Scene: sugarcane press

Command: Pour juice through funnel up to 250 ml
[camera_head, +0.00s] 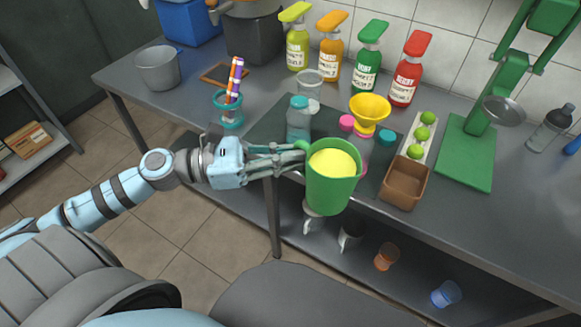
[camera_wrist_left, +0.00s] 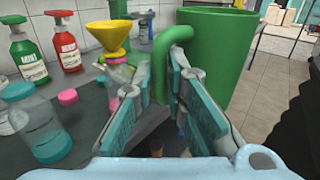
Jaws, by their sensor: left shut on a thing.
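My left gripper (camera_head: 296,158) is shut on the handle of a green jug (camera_head: 331,188), which also shows in the left wrist view (camera_wrist_left: 219,55). The jug is upright, holds yellow juice (camera_head: 332,163), and hangs in front of the table edge. The yellow funnel (camera_head: 369,109) sits on the mouth of a clear bottle (camera_head: 362,152) behind and right of the jug. The funnel also shows in the left wrist view (camera_wrist_left: 107,38). The jug hides part of this bottle in the head view. My right gripper is not in view.
A clear bottle with a teal cap (camera_head: 299,122) stands left of the funnel. A brown box (camera_head: 405,186), a white tray with green limes (camera_head: 423,133) and the green press (camera_head: 468,150) are to the right. Several sauce bottles line the wall.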

